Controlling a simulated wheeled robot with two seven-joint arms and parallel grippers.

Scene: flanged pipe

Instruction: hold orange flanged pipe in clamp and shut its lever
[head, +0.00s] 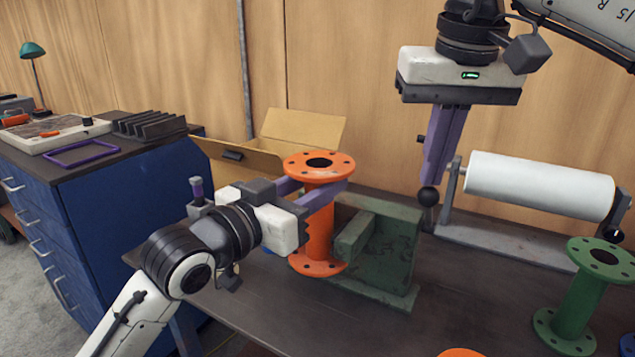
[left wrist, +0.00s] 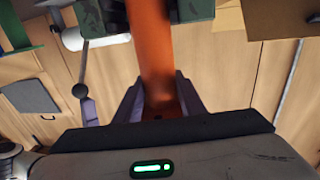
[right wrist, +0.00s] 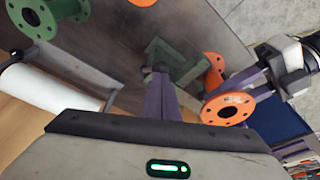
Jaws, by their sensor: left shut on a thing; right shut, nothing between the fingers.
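The orange flanged pipe (head: 319,230) stands upright at the left side of the green clamp (head: 392,255). My left gripper (head: 318,192) is shut on the pipe just below its top flange; the left wrist view shows the orange tube (left wrist: 155,50) between the fingers. Whether the pipe touches the clamp's jaw or its lower flange rests on anything is unclear. The lever's black ball knob (head: 428,197) stands up at the clamp's right, and its rod (left wrist: 84,65) shows in the left wrist view. My right gripper (head: 430,185) is shut and empty, pointing down close by the knob.
A white roller (head: 540,185) on a stand is at the back right. A green flanged pipe (head: 580,300) stands at the right, and another orange flange (head: 460,353) shows at the front edge. An open cardboard box (head: 300,130) is behind the pipe. A blue drawer cabinet (head: 120,220) stands left.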

